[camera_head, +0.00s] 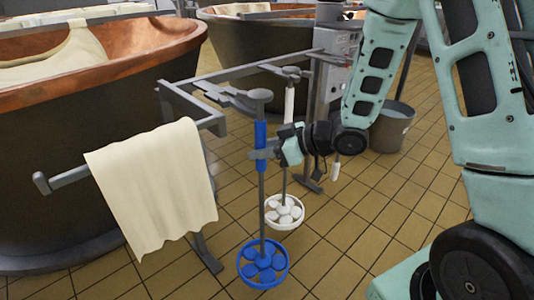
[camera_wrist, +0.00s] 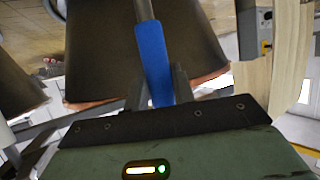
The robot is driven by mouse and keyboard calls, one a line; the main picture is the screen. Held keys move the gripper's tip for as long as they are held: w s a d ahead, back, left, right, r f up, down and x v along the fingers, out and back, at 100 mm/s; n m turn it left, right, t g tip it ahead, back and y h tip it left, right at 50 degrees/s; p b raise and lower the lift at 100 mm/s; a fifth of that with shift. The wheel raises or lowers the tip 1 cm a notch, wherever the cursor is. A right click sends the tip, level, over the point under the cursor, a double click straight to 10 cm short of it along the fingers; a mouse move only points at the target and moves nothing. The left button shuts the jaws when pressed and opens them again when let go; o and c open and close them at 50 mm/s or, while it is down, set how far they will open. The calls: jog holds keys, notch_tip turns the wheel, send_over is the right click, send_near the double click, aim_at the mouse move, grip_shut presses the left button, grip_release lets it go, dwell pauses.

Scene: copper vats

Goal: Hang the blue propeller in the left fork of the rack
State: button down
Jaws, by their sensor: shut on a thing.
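The blue propeller (camera_head: 263,262) hangs upright from my gripper (camera_head: 262,153), its blue wheel at the bottom and a grey knob at the top. In the wrist view the blue sleeve (camera_wrist: 153,60) stands between the fingers of my gripper (camera_wrist: 158,88), slightly tilted in the picture. The left fork (camera_head: 222,94) of the rack (camera_head: 180,95) is just beside the knob. I cannot tell whether the rod is between its prongs or in front of them.
A white propeller (camera_head: 284,212) hangs at the rack behind the blue one. A cream cloth (camera_head: 152,185) drapes over the rack's front bar. Copper vats (camera_head: 90,130) stand left and behind. A grey bucket (camera_head: 391,128) stands at right. The tiled floor in front is clear.

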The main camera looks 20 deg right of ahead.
jog(key=w+a+b, duration=0.1)
jog(key=w+a, duration=0.1)
jog(key=w, duration=0.4)
jog(key=shift+w+f, duration=0.15)
jog(key=shift+f, duration=0.25)
jog(key=shift+s+d+r+p, duration=0.2)
jog(key=shift+s+r+p, duration=0.05)
jog(key=shift+s+p, duration=0.35)
dwell(0.6)
jog(key=shift+w+a+f, duration=0.1)
jog(key=shift+w+a, duration=0.1)
jog(key=shift+w, duration=0.35)
jog(key=shift+w+a+f, duration=0.1)
jog(key=shift+w+a, duration=0.05)
jog(key=shift+w, duration=0.4)
dwell(0.6)
jog(key=shift+w+a+r+p, duration=0.1)
jog(key=shift+w+a+p, duration=0.15)
jog(key=shift+w+p, duration=0.4)
jog(key=shift+w+a+p, duration=0.25)
jog(key=shift+w, duration=0.7)
dwell(0.9)
jog(key=shift+w+a, duration=0.1)
jog(key=shift+w, duration=0.2)
jog(key=shift+w+a+p, duration=0.3)
jog(key=shift+w+p, duration=0.25)
jog(key=shift+w, duration=0.35)
dwell(0.4)
